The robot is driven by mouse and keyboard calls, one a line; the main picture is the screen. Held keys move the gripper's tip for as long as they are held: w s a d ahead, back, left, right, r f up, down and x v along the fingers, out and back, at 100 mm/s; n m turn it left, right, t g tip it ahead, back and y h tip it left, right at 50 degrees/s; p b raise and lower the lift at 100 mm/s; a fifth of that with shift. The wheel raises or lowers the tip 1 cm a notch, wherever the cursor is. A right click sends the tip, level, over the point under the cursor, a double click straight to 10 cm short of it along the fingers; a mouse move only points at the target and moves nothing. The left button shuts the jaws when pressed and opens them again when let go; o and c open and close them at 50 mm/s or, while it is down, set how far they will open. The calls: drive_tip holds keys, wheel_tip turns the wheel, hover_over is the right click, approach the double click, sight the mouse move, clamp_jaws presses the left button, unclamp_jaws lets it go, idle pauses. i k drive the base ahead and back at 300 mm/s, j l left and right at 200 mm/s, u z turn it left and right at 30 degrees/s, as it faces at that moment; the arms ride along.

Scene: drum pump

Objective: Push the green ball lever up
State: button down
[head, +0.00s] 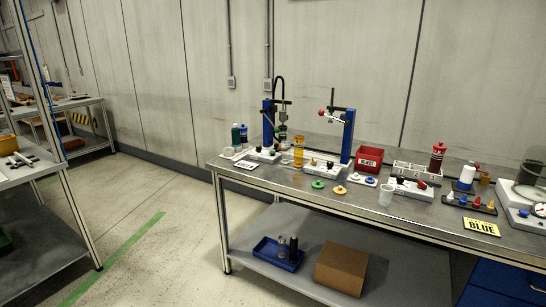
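Two blue-post stands are on the metal workbench (350,207). The left stand (268,122) has a black lever arm and a dark hose looping over its top. The right stand (348,135) has a lever with a red ball (321,113) reaching left from its post. I cannot make out a green ball on either lever at this size. My gripper is not in view.
A green ring (318,184), a yellow ring (340,190), a clear cup (386,195), a red bin (369,159) and a yellow BLUE sign (481,227) are on the bench. A blue tray (265,254) and a brown box (341,269) are below. Floor is open at left.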

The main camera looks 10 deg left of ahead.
sight(275, 130)
drive_tip(key=i+j+u, duration=0.35)
drive_tip(key=i, duration=0.45)
drive_tip(key=i+u, duration=0.3)
drive_tip(key=i, duration=0.45)
drive_tip(key=i+l, duration=0.1)
drive_tip(key=i, duration=1)
drive_tip(key=i+u, duration=0.15)
drive_tip(key=i, duration=0.95)
